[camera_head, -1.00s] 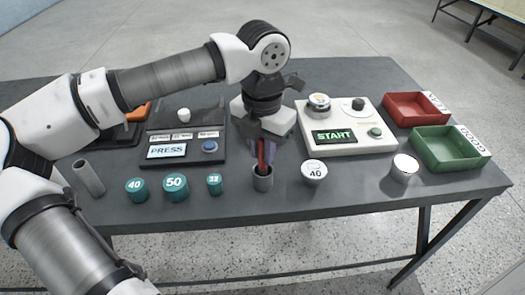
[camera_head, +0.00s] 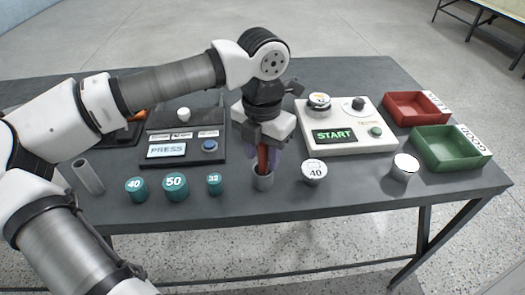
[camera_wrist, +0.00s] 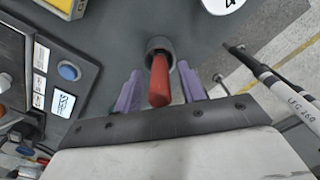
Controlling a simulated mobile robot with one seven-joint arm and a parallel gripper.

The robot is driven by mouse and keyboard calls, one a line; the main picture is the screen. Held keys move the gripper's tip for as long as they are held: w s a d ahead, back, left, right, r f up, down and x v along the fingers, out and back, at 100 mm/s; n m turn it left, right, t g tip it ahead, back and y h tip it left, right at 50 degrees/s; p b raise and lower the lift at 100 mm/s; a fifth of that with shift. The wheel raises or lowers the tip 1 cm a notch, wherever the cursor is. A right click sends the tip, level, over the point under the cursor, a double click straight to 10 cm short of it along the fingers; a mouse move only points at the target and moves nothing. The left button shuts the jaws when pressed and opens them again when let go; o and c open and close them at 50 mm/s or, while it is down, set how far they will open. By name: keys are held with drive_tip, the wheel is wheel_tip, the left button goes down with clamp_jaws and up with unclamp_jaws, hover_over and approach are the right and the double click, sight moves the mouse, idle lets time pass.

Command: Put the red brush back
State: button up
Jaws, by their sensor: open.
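The red brush (camera_wrist: 159,82) stands with its lower end inside a small grey cup (camera_head: 263,181); its red handle (camera_head: 263,158) points up. The cup's rim also shows in the wrist view (camera_wrist: 159,43). My gripper (camera_wrist: 160,85) is open, with one purple finger on each side of the handle and a visible gap on both sides. In the head view, my gripper (camera_head: 263,155) is right above the cup and hides part of the handle. The brush's lower end is hidden in the cup.
Teal weights (camera_head: 175,187) stand left of the cup, and a white weight marked 40 (camera_head: 313,172) stands close on its right. A black PRESS panel (camera_head: 184,137) and a white START panel (camera_head: 351,127) lie behind. Red (camera_head: 416,106) and green (camera_head: 447,147) trays are at right.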

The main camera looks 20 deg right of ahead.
wheel_tip(320, 180, up, 12)
drive_tip(key=shift+r, duration=0.15)
idle(0.3)
